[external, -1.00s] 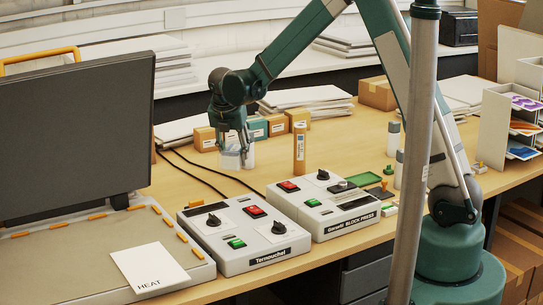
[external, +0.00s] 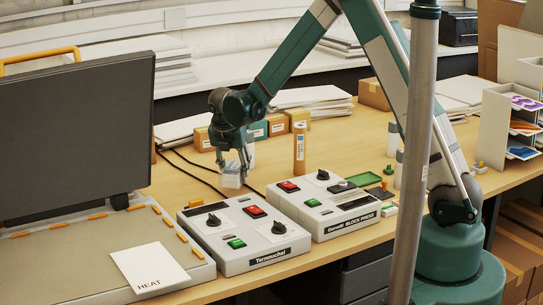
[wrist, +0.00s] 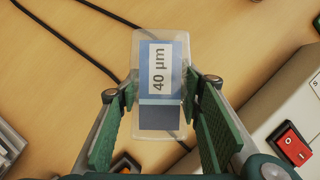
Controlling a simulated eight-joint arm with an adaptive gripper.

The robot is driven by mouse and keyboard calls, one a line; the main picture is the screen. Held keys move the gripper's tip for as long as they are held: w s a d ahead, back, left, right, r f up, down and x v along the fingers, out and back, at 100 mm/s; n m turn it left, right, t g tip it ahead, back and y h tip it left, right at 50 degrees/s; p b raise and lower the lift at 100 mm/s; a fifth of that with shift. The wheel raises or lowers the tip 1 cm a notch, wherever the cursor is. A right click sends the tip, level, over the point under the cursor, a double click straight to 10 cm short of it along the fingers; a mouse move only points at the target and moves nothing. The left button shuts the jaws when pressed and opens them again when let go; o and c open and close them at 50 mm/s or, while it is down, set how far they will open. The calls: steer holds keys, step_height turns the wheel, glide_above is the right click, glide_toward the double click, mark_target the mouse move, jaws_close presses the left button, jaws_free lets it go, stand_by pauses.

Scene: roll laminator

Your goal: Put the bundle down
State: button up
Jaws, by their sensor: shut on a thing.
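The bundle (wrist: 160,72) is a clear-wrapped packet with a white and blue label reading "40 µm". My gripper (wrist: 160,92) is shut on the bundle, with a green finger pad at each side of it. In the external view the bundle (external: 232,179) hangs below my gripper (external: 236,166), just behind the left control box. I cannot tell whether its underside touches the table (external: 180,181).
Two control boxes (external: 245,233) (external: 325,205) with switches and knobs stand in front and to the right. Black cables (external: 195,172) run across the table near the bundle. A tan cylinder (external: 299,148) and small boxes (external: 278,125) stand behind.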

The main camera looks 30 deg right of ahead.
steer(key=shift+f, duration=0.15)
steer(key=shift+f, duration=1.7)
steer(key=shift+f, duration=0.1)
steer(key=o, duration=1)
steer(key=shift+v, duration=6.1)
